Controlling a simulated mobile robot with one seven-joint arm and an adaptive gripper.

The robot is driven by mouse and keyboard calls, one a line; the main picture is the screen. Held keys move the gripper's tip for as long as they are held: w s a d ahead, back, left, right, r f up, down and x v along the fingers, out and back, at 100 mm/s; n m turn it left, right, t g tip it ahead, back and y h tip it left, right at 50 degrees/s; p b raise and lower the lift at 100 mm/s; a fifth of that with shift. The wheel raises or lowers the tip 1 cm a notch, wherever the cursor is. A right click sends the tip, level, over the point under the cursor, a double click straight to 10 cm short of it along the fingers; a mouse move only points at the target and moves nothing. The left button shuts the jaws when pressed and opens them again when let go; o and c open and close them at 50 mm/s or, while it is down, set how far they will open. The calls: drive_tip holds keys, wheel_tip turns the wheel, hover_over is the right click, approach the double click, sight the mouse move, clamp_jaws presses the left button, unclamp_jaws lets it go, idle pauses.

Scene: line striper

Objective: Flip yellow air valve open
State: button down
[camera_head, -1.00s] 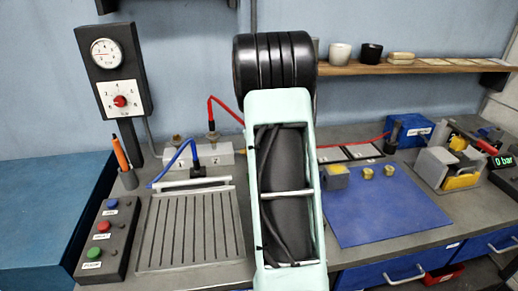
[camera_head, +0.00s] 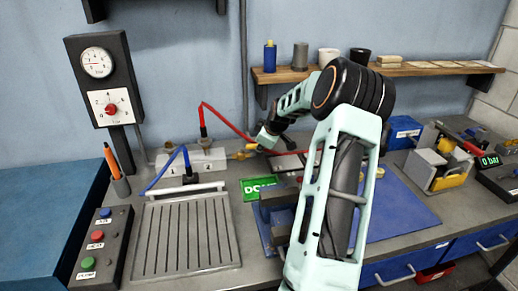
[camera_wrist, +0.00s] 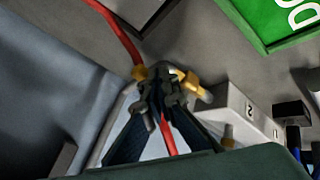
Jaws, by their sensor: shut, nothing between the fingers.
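The yellow air valve (camera_head: 243,153) is at the right end of the white manifold block (camera_head: 195,162) at the back of the bench. In the wrist view, yellow valve parts (camera_wrist: 193,84) show just beside and behind my fingertips. My gripper (camera_head: 265,140) is at the valve's right side, its fingers shut with nothing between them. In the wrist view my gripper (camera_wrist: 160,88) has its dark fingertips together, overlapping the valve. I cannot tell whether they touch it. The fingers hide part of the valve, so its handle position is unclear.
A red hose (camera_head: 222,118) runs close to the valve, and a blue hose (camera_head: 165,170) rises from the manifold. A green sign (camera_head: 258,187) lies in front. The slotted plate (camera_head: 187,235) is clear. A gauge post (camera_head: 97,75) stands at the left.

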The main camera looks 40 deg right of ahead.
drive_tip(key=shift+w+d, duration=0.3)
drive_tip(key=shift+d, duration=0.15)
drive_tip(key=shift+w, duration=0.1)
drive_tip(key=shift+d+r, duration=0.1)
drive_tip(key=shift+d, duration=0.05)
idle(0.3)
drive_tip(key=shift+b, duration=0.3)
